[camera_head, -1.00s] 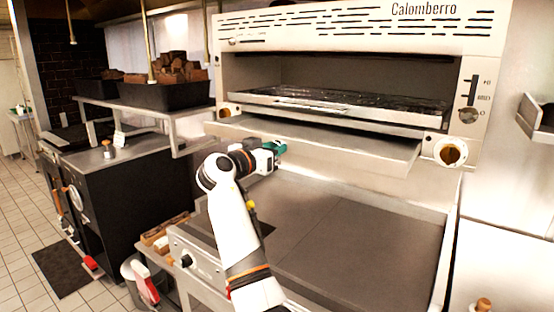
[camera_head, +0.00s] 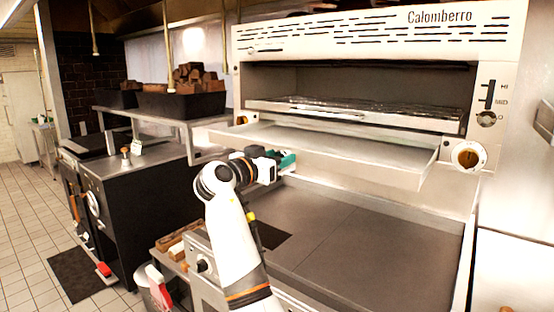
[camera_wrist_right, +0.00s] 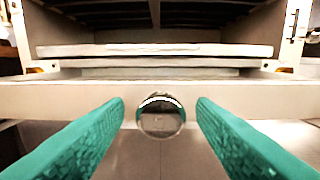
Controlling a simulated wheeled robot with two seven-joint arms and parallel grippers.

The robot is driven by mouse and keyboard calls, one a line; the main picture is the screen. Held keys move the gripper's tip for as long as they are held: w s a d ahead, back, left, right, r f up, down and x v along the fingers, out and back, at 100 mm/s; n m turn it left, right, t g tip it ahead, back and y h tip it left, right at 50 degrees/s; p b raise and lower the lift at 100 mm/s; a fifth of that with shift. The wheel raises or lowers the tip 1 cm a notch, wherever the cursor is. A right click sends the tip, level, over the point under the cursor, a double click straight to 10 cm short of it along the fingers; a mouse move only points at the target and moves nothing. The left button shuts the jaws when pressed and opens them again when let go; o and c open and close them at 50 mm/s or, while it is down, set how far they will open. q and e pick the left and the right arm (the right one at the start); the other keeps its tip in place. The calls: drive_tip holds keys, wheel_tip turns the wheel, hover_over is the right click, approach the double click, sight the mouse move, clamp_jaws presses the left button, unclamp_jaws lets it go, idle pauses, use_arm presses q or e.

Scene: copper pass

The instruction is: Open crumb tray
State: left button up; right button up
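The crumb tray (camera_head: 330,144) is a wide flat metal tray sticking out from under the grill (camera_head: 380,50) labelled Calomberro. Its front panel (camera_wrist_right: 60,97) spans the right wrist view, with a round shiny knob (camera_wrist_right: 160,122) at the middle. My right gripper (camera_head: 288,160) is at the tray's front edge. In the right wrist view its two green fingers (camera_wrist_right: 160,108) stand apart on either side of the knob, with a visible gap on each side. In the head view the knob is hidden. My left gripper is not in view.
A flat dark griddle (camera_head: 370,250) lies below the tray. A black bin of brown blocks (camera_head: 185,100) stands on a shelf at the left. A dark cabinet (camera_head: 150,205) stands below it. Tiled floor (camera_head: 25,230) is clear at the far left.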

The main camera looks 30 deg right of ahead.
drive_tip(key=b+v, duration=0.4)
drive_tip(key=v, duration=0.8)
drive_tip(key=shift+w, duration=0.1)
